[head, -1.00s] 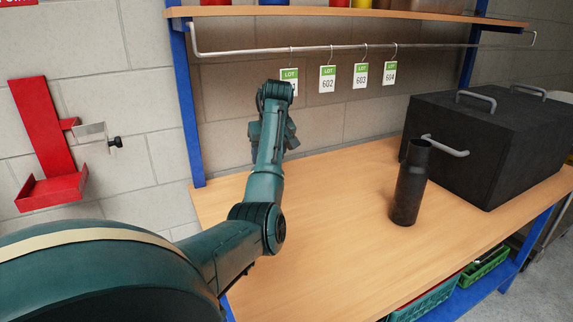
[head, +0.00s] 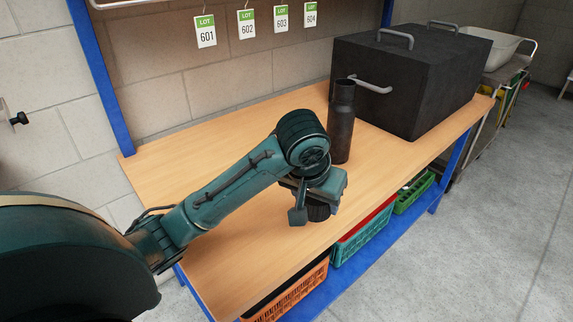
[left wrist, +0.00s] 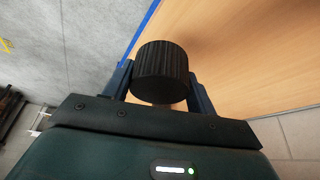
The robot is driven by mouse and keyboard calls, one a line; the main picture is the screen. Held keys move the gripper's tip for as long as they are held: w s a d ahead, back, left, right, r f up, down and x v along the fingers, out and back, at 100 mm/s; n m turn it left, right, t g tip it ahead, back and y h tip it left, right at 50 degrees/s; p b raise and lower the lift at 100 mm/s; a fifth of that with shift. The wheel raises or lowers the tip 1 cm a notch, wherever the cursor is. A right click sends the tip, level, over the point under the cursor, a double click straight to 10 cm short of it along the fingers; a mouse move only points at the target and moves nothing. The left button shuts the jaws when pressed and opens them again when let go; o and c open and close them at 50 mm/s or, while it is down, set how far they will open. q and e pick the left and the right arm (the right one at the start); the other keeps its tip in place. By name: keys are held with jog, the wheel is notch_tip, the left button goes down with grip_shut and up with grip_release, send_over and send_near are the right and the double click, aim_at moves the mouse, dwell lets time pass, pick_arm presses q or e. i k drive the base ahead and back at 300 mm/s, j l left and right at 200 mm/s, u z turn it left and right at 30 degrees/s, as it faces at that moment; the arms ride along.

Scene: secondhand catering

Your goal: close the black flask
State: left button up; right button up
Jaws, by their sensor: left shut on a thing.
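The black flask (head: 342,122) stands upright on the wooden table, in front of the black box, and its top shows no cap. My left gripper (head: 312,210) is over the table's front part, to the left of the flask and nearer to me. It is shut on a black ribbed cap (head: 318,212). In the left wrist view the cap (left wrist: 161,72) sits between the two fingers (left wrist: 160,88). The cap is apart from the flask. The flask does not show in the left wrist view. My right gripper is not in view.
A large black box (head: 410,80) with grey handles stands right behind the flask. Lot tags (head: 246,24) hang above the table's back. Crates (head: 362,232) sit on the blue shelf below. The table's left part (head: 170,165) is clear.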

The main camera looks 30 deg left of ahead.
aim_at(341, 116)
jog(key=i+l, duration=0.7)
jog(key=l+u, duration=0.1)
jog(key=u, duration=1.15)
